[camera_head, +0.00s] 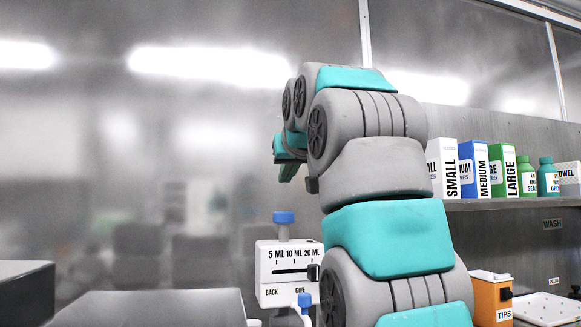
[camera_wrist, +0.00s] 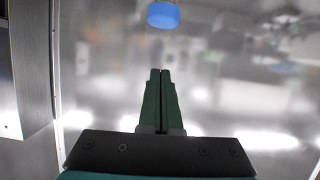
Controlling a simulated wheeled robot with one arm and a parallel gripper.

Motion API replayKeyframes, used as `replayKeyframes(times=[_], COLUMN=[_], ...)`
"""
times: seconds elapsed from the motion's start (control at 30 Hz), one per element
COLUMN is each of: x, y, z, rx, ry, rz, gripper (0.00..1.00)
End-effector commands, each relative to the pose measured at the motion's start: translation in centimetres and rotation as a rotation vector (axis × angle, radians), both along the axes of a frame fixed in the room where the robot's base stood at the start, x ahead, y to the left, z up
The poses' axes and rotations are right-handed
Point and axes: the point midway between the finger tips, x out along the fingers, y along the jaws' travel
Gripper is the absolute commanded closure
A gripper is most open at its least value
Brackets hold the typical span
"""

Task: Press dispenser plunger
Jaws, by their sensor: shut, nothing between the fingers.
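The dispenser (camera_head: 288,259) is a white box with a 5, 10 and 20 ML scale and BACK and GIVE labels. Its plunger has a blue cap (camera_head: 284,217) on a short grey stem, standing up from the top. A blue nozzle (camera_head: 304,300) sits low at its front. My gripper (camera_head: 287,178) points down above the blue cap, apart from it in the head view. In the wrist view my green fingers (camera_wrist: 160,72) are together and empty, and a blue cap (camera_wrist: 163,15) shows beyond their tips. My arm hides part of the dispenser's right side.
A shelf (camera_head: 513,203) at right holds SMALL, MEDIUM and LARGE boxes (camera_head: 474,170) and small bottles (camera_head: 548,178). An orange TIPS box (camera_head: 491,297) and a white tray (camera_head: 546,309) stand below. Grey surfaces (camera_head: 150,308) lie at lower left.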

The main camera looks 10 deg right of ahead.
Motion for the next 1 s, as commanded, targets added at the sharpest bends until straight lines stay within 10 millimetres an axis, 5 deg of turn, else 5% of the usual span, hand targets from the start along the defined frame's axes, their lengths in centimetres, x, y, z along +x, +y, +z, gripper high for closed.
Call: replayKeyframes(times=[0.33, 0.57, 1.0], x=[3.8, 3.5, 3.3], y=[-0.1, -0.2, -0.3], z=[-1.3, -3.9, -5.3], rx=[0.0, 0.0, 0.0], ry=[-0.001, 0.003, 0.0], rz=[0.0, 0.0, 0.0], gripper=[1.0, 1.0, 1.0])
